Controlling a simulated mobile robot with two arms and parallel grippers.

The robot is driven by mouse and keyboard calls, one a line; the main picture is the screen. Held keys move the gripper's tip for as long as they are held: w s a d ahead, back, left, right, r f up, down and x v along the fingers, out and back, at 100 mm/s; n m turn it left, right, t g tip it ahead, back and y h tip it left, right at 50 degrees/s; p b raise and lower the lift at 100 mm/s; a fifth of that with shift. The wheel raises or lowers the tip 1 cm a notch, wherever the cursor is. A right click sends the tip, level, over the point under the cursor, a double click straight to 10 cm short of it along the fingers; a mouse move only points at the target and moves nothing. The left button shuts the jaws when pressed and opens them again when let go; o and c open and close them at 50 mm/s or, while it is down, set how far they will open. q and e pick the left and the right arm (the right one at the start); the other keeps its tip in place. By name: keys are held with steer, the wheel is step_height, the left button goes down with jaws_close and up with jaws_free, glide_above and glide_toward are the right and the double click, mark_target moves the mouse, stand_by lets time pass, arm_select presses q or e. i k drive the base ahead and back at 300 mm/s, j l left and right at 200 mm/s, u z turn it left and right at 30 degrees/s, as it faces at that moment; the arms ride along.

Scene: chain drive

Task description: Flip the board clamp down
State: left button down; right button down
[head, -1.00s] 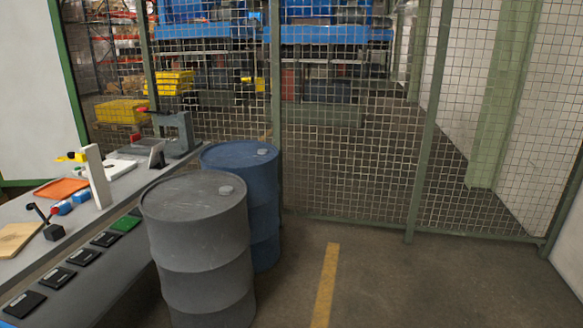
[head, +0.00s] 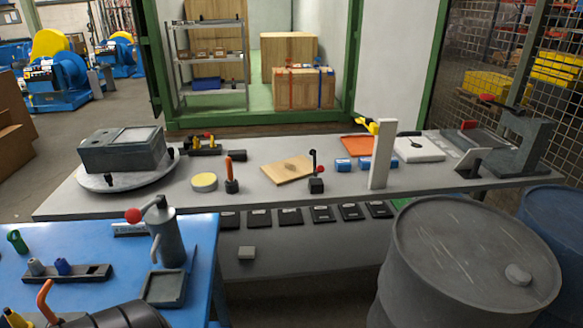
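The board clamp is not labelled. The likeliest match is a small black block with an upright dark lever (head: 316,184) at the right edge of a light wooden board (head: 288,169) on the long grey bench. Its lever stands up, with a red knob or tip showing beside it; whether that red part belongs to it I cannot tell. Another upright device with an orange handle (head: 231,174) stands left of the board. Neither of my grippers shows in the head view.
A blue table (head: 110,250) with a red-knobbed press (head: 168,235) stands at front left. A grey drum (head: 465,260) and a blue drum (head: 560,220) stand at right. A white post (head: 383,155) rises from the grey bench (head: 130,200).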

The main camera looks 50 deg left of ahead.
mark_target(319, 169)
steer(key=i+j+u, duration=0.2)
steer(key=i, duration=0.2)
steer(key=i+j+u, duration=0.25)
steer(key=i, duration=0.2)
steer(key=i+u, duration=0.2)
steer(key=i, duration=0.2)
